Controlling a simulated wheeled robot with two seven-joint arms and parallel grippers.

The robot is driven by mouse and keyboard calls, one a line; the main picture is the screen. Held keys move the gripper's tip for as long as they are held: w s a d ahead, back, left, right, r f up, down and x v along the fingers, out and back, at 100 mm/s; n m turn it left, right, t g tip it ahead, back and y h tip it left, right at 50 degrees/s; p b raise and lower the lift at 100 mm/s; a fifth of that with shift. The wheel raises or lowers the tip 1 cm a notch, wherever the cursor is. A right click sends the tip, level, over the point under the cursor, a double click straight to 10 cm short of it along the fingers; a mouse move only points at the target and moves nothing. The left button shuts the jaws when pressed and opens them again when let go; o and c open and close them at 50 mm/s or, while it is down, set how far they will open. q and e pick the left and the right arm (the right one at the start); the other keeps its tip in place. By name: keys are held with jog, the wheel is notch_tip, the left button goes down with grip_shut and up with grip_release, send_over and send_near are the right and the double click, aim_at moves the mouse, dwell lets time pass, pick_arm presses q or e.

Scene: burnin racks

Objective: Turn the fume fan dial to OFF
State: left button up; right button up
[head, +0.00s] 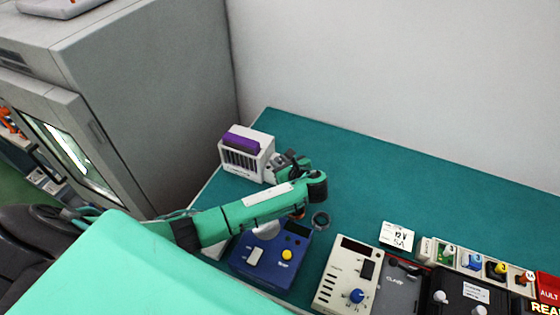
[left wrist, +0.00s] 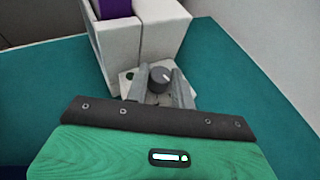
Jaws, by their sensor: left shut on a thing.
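The fume fan (head: 246,152) is a white box with a slatted front and a purple block on top, standing at the far left of the bench. It also shows in the left wrist view (left wrist: 140,42). Its dark grey dial (left wrist: 161,77) sits on a small pale plate at its base, with a light pointer mark. My left gripper (left wrist: 162,90) has its two grey fingers around the dial, one on each side, shut on it. In the head view the left gripper (head: 289,166) is at the fan's right side and hides the dial. My right gripper is not in view.
The green bench (head: 350,180) is clear behind my arm. A blue box (head: 262,262) with a yellow knob, a white power supply (head: 347,270) and several coloured connectors stand along the front. A large grey cabinet (head: 160,90) stands at left.

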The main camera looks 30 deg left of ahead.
pick_arm(q)
jog(key=o, duration=0.7)
jog(key=shift+c, duration=0.2)
jog(key=shift+s+d+r, duration=0.1)
jog(key=shift+s+d, duration=0.1)
jog(key=shift+d, duration=0.15)
jog(key=b+v, duration=0.3)
jog(key=v, duration=1)
jog(key=shift+r, duration=0.1)
